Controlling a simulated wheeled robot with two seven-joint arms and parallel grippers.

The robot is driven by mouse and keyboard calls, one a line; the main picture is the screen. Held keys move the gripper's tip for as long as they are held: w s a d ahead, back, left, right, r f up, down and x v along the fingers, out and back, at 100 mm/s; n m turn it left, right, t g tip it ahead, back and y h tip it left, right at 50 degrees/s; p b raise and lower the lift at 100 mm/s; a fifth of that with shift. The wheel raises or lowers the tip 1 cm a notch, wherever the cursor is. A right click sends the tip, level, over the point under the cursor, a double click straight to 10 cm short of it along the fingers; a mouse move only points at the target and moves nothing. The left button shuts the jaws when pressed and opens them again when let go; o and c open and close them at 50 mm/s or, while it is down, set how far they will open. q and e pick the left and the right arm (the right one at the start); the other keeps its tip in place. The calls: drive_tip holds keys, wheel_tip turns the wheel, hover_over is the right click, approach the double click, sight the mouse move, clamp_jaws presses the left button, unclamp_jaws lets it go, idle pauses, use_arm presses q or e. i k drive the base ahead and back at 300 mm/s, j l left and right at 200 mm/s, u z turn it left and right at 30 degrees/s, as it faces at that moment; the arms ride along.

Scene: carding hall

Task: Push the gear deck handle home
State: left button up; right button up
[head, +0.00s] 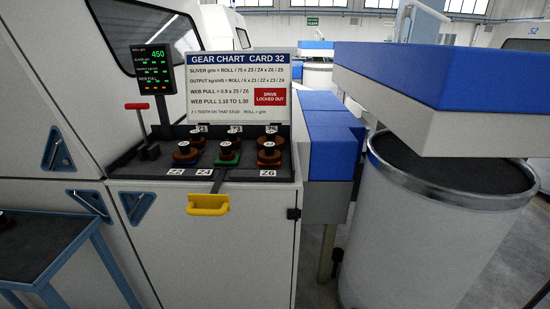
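The gear deck (277,178) is a dark tray on top of a white cabinet, with several stud gears on it. Its yellow handle (207,208) sticks out at the front of the deck, over the cabinet's front face, below the Z4 label. A dark bar runs from the handle back toward the deck. From this view I cannot tell how far out the handle stands. Neither of my grippers is in view.
A gear chart board (238,88) and a small display (152,70) stand behind the deck. A red-topped lever (137,107) is at its left. A blue trolley (45,245) stands at lower left. A large can (420,220) stands at right.

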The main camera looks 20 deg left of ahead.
sight(213, 204)
drive_tip(key=j+u, duration=0.1)
drive_tip(key=u, duration=0.95)
